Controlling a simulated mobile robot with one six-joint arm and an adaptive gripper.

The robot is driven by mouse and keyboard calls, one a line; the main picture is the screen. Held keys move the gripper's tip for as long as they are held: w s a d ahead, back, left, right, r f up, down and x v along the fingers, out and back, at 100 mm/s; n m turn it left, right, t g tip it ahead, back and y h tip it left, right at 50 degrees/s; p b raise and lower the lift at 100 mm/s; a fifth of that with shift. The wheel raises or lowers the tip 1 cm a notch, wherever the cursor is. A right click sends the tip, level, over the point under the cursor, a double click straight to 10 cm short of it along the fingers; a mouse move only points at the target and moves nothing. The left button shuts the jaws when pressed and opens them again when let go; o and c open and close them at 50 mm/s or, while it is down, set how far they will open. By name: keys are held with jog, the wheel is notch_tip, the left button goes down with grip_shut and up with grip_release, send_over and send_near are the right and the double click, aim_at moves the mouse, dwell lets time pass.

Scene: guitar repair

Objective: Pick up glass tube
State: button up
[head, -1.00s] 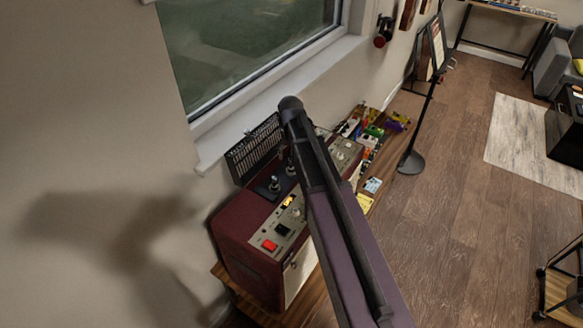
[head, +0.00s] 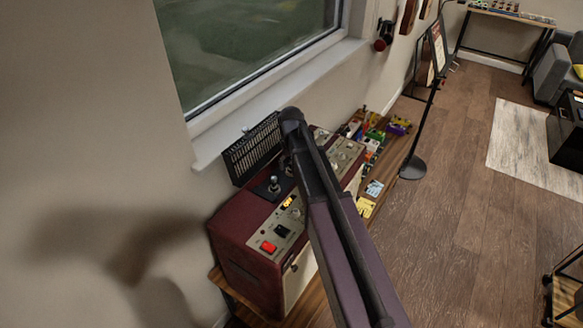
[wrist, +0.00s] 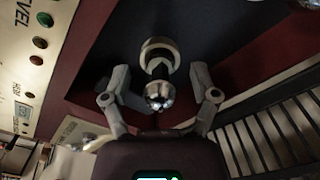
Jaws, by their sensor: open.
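In the wrist view a glass tube (wrist: 159,62) with a pale ring and a shiny rounded end stands on a dark panel. My gripper (wrist: 160,80) is open, with one finger on each side of the tube and gaps between. In the head view a small upright tube (head: 273,184) stands on the dark top plate of the maroon amplifier (head: 240,232). Another upright piece is partly hidden behind my arm. My gripper is hidden there by my arm, so I cannot tell which tube it surrounds.
A black slotted grille (head: 252,148) stands at the amplifier's back edge, near the window sill; slots show at right in the wrist view (wrist: 270,135). Several colourful pedals (head: 372,135) lie on the wooden bench beyond. A music stand (head: 413,167) stands right of it.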

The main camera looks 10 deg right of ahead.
jog(key=c, duration=1)
jog(key=shift+o, duration=0.2)
jog(key=shift+r, duration=0.15)
notch_tip(320, 180, up, 10)
jog(key=p, duration=1)
